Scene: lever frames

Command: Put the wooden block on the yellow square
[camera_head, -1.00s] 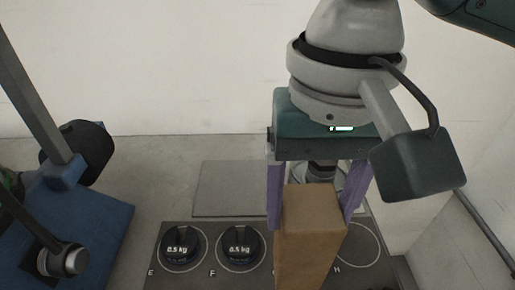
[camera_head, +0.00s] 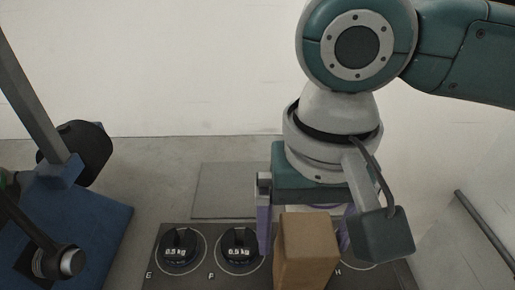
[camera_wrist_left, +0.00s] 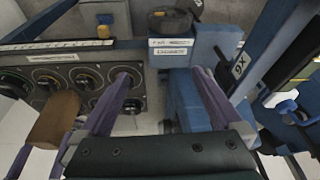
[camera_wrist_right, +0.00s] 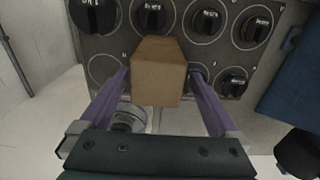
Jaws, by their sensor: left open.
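The wooden block (camera_head: 307,250) is a tall brown box. It stands out in front of my right gripper (camera_head: 304,235), above a dark panel. In the right wrist view the block (camera_wrist_right: 158,72) sits between the two purple fingers of my right gripper (camera_wrist_right: 160,76), which is shut on it. The block (camera_wrist_left: 55,119) also shows at the left of the left wrist view. My left gripper (camera_wrist_left: 163,72) is open, with nothing between its fingers. I see no yellow square in any view.
The dark panel (camera_head: 152,268) carries round black 0.5 kg weights (camera_head: 180,249) in ringed places marked with letters. A grey plate (camera_head: 225,190) lies behind it. A blue platform (camera_head: 100,235) with a grey post stands at the left. A white wall is behind.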

